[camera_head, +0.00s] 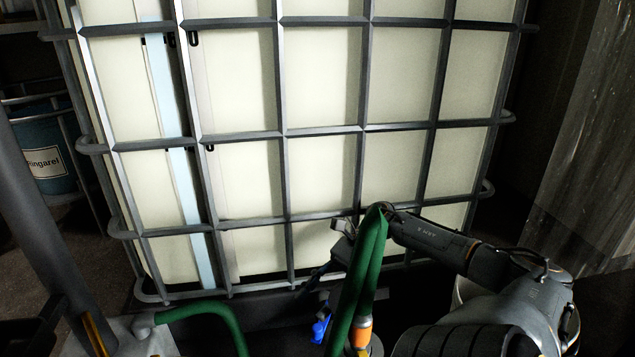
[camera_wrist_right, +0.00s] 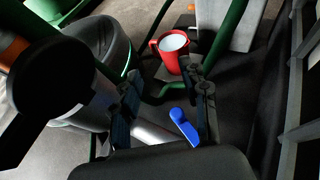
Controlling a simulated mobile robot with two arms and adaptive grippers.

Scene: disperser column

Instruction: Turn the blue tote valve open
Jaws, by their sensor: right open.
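The blue tote valve handle (camera_head: 320,328) shows low in the head view, below the caged white tote (camera_head: 321,82), partly behind a green hose. In the right wrist view the blue handle (camera_wrist_right: 183,125) lies in the gap between the fingertips, nearer the right-hand finger. My right gripper (camera_wrist_right: 166,105) is open there, with one finger on each side. Whether a finger touches the handle cannot be told. In the head view the gripper is dark and largely hidden by the hose. My left gripper is not in view.
A green hose (camera_head: 364,262) rises in front of my right wrist. The wrist view shows a red jug (camera_wrist_right: 172,52) on the floor beyond the fingers and a large round container (camera_wrist_right: 108,48) at left. A blue drum (camera_head: 44,152) stands at far left.

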